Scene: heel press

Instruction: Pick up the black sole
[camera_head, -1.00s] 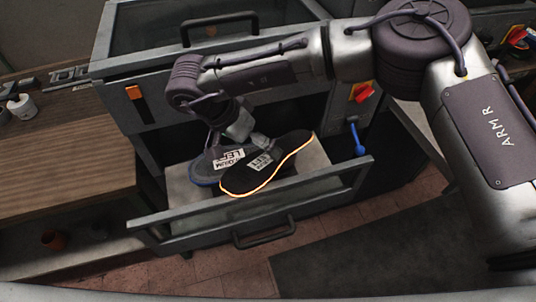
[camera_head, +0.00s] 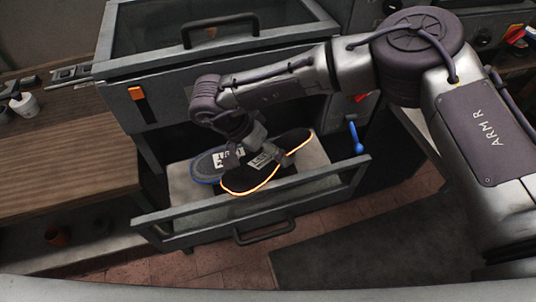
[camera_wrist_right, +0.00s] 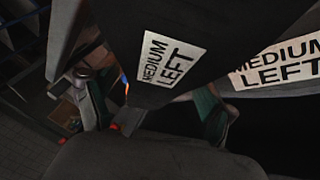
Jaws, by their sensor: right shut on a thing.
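The black sole (camera_head: 240,181) has a glowing orange edge and a white label. It lies tilted in the open drawer, overlapping a grey sole (camera_head: 203,166) with a blue edge. My right gripper (camera_head: 272,158) reaches down from above and is shut on the black sole across its middle, partly covering the label. In the right wrist view, the fingers (camera_wrist_right: 160,116) stand on either side of a dark sole whose label reads MEDIUM LEFT (camera_wrist_right: 170,61). A second label with the same words shows to the right. My left gripper is not in view.
The open drawer (camera_head: 340,188) has a raised front rim and a dark handle (camera_head: 264,232). A grey cabinet with a lid and handle (camera_head: 221,29) stands behind it. A wooden bench (camera_head: 60,155) is at left. A blue-knobbed lever (camera_head: 356,140) is at right.

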